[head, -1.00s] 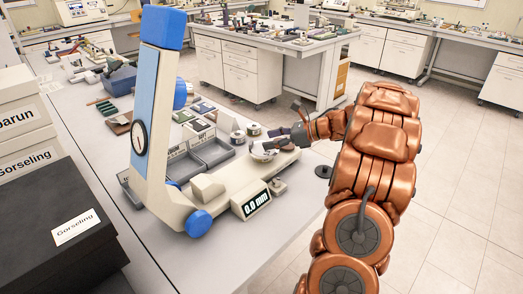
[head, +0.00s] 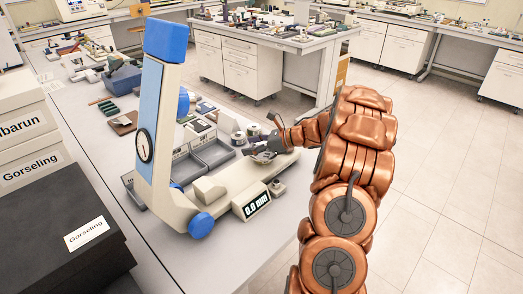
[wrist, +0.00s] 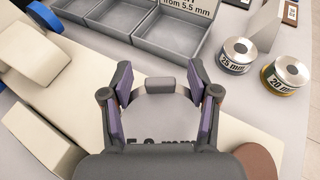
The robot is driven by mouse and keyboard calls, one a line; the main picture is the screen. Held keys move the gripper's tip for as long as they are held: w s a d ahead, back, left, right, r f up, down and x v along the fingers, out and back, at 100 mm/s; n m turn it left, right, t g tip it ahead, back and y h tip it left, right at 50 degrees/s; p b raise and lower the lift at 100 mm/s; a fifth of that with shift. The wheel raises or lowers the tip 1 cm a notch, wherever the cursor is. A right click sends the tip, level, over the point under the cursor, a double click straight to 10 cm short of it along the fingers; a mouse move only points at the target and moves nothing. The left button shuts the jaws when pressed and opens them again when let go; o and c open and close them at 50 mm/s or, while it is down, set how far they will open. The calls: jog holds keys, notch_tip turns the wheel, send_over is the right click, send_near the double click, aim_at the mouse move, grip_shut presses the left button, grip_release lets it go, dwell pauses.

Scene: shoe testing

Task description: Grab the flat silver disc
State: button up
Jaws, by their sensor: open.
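A flat silver disc (wrist: 160,125) lies on the pale base of the measuring device. The gripper's palm hides the near part of the disc. In the head view my gripper (head: 262,150) is low over the device's base, and the disc is mostly covered.
The device's tall column (head: 158,110) stands to the left, with a "0.0 mm" display (head: 256,205) in front. Grey trays (wrist: 175,35) lie beyond the gripper. Round pieces marked 25 mm (wrist: 237,55) and 20 mm (wrist: 286,75) stand to the right. Dark boxes (head: 70,230) are at lower left.

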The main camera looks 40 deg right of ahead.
grip_shut()
dwell(0.4)
jog(key=shift+r, duration=0.1)
